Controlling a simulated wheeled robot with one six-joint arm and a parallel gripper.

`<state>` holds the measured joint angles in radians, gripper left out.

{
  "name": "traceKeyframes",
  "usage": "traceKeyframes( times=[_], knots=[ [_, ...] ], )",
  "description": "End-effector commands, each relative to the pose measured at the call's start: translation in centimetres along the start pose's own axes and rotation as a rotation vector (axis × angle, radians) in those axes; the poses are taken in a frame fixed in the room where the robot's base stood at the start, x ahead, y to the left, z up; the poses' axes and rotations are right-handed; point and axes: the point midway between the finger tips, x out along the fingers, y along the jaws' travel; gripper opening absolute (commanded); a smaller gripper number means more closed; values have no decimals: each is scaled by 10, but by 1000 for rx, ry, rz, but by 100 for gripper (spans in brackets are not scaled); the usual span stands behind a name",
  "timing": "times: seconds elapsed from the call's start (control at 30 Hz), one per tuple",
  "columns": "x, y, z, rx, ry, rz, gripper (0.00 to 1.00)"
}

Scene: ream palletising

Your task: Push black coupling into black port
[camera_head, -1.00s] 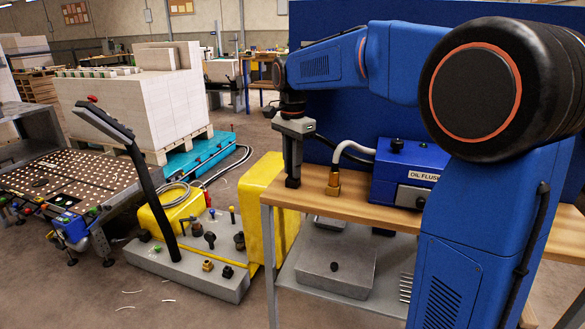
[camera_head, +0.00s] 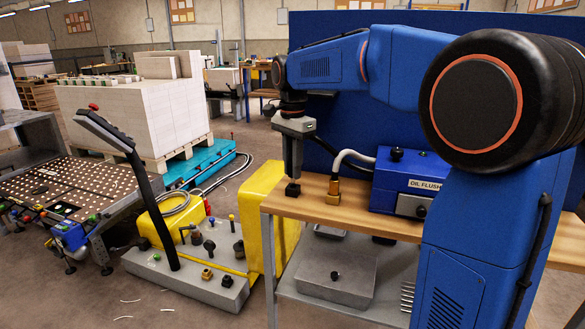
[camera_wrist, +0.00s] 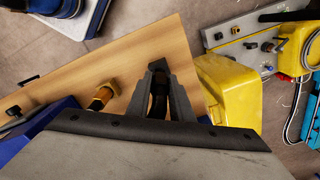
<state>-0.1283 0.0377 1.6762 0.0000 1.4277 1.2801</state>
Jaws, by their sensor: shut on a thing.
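My gripper (camera_head: 293,187) points down over the left end of the wooden bench. It is shut on the black coupling, a small dark block (camera_head: 292,190) at the fingertips. In the wrist view the fingers (camera_wrist: 158,75) close around a dark part, and a black end (camera_wrist: 158,65) shows beyond them. Whether the coupling touches the bench is unclear. A black port (camera_head: 228,282) stands on the front of the grey console, beside a brass port (camera_head: 207,274). The coupling is apart from the port, up and to its right in the head view.
The wooden bench (camera_head: 400,221) carries a brass coupling (camera_head: 333,192) with a pale hose and a blue OIL FLUSH box (camera_head: 405,180). A yellow housing (camera_head: 265,215) stands between bench and console. A black post (camera_head: 150,190) leans over the console. A loaded pallet stands behind.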

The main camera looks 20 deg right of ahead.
Motion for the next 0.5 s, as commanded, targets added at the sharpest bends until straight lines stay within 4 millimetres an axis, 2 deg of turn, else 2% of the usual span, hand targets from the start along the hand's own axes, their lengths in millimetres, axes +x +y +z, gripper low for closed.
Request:
traceKeyframes(
  times=[0.23, 0.5],
  knots=[
    [-5, 0, 0, 0, 0, -2, 0],
    [-25, 0, 0, 0, 1, -2, 0]
  ],
)
